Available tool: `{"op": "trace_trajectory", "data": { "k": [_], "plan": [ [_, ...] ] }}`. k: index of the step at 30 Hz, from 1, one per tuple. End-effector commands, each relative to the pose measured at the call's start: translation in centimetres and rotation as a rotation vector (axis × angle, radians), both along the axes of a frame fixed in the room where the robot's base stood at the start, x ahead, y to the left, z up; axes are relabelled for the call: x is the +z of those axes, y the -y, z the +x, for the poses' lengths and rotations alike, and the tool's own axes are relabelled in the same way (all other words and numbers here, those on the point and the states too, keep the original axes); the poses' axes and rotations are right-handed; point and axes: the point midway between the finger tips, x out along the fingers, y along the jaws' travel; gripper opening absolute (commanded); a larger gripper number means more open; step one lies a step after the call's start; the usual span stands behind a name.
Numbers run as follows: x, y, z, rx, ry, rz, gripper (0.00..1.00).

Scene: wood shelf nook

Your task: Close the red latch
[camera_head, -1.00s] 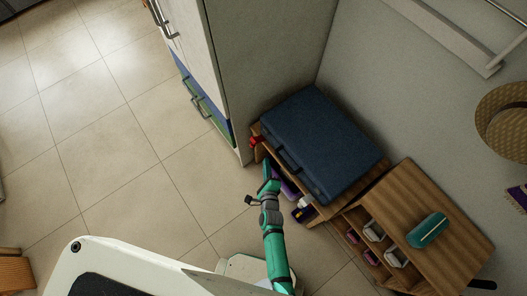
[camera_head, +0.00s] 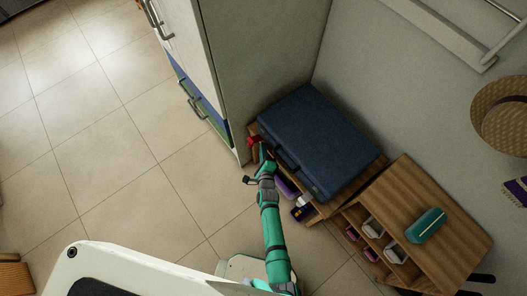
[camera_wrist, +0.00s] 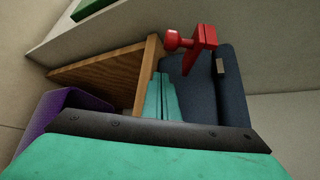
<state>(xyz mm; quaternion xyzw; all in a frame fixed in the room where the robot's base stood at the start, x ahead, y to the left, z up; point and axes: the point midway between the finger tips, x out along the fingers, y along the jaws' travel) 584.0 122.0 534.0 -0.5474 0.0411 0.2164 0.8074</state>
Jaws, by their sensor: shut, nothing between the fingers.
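The red latch (camera_head: 253,140) shows at the upper left end of the low wooden shelf, beside the dark blue suitcase (camera_head: 320,140). In the wrist view the red latch (camera_wrist: 204,45) is a red block with a round knob pointing left, in front of the suitcase (camera_wrist: 232,95). My gripper (camera_head: 262,150) is shut and empty at the shelf's front edge, just below the latch. In the wrist view its closed teal fingers (camera_wrist: 161,88) point up, below the knob and apart from it in the picture. I cannot tell whether the latch is open.
The wooden shelf (camera_wrist: 105,75) has a purple item (camera_wrist: 62,108) beside it. A tall cabinet (camera_head: 190,55) stands close on the left of the latch. A second wooden unit (camera_head: 445,200) with a teal case (camera_head: 427,226) stands at the right. The tiled floor (camera_head: 110,150) at left is clear.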

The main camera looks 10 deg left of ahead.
Motion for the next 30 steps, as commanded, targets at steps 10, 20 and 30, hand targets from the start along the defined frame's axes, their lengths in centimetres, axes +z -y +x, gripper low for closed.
{"op": "trace_trajectory", "data": {
  "k": [10,20,30],
  "plan": [
    [0.5,-0.8,-0.6,0.001,-0.001,0.001,0.0],
    [1.2,-1.7,-1.2,-0.002,-0.001,0.0,0.0],
    [1.7,-2.5,-1.7,-0.003,0.0,0.0,0.0]
  ]
}}
